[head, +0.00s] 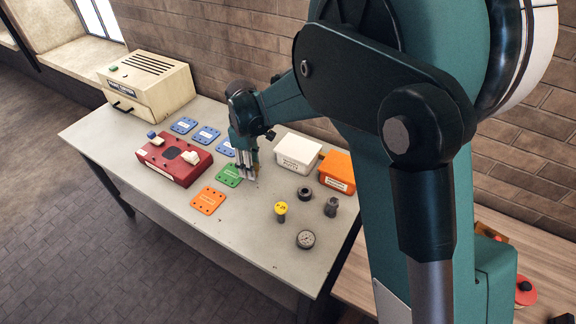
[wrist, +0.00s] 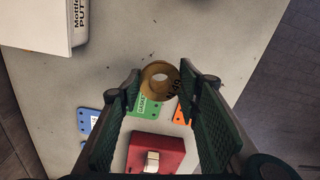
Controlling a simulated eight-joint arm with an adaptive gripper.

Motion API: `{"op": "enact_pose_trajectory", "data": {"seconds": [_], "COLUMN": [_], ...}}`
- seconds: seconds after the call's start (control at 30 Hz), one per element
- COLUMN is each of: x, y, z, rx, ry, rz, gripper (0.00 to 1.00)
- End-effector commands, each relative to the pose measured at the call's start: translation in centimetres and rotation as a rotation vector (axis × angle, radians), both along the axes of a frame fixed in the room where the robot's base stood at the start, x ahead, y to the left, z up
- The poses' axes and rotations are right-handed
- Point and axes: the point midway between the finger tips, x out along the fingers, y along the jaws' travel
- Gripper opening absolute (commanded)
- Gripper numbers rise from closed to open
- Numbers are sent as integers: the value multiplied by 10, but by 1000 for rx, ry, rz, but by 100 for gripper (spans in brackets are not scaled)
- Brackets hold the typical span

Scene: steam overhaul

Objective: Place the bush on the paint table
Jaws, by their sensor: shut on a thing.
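In the head view my gripper (head: 248,174) points down over the middle of the grey-topped table (head: 245,235), near the green plate (head: 229,176); the bush is mostly hidden there. I cannot tell the exact gap below the bush. No table carries a readable paint label, so I cannot tell which one is the paint table.
A red box (head: 175,160), blue plates (head: 206,135) and an orange plate (head: 208,201) lie left. A white tub (head: 298,152), orange tub (head: 338,172), dark ring (head: 305,193), yellow-topped part (head: 281,210), grey part (head: 331,207) and gauge (head: 305,239) stand right. The table's front is clear.

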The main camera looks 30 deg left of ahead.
Motion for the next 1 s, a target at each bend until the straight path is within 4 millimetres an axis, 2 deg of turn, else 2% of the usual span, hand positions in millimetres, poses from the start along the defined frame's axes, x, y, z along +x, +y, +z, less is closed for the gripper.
{"op": "enact_pose_trajectory", "data": {"seconds": [0.53,0.67,0.93,1.0], "x": [0,0,0,10], "y": [0,0,0,-9], "z": [4,15,55,54], "rx": [0,0,0,0], "ry": [0,0,0,0], "rz": [0,0,0,-24], "gripper": [15,15,15,15]}}
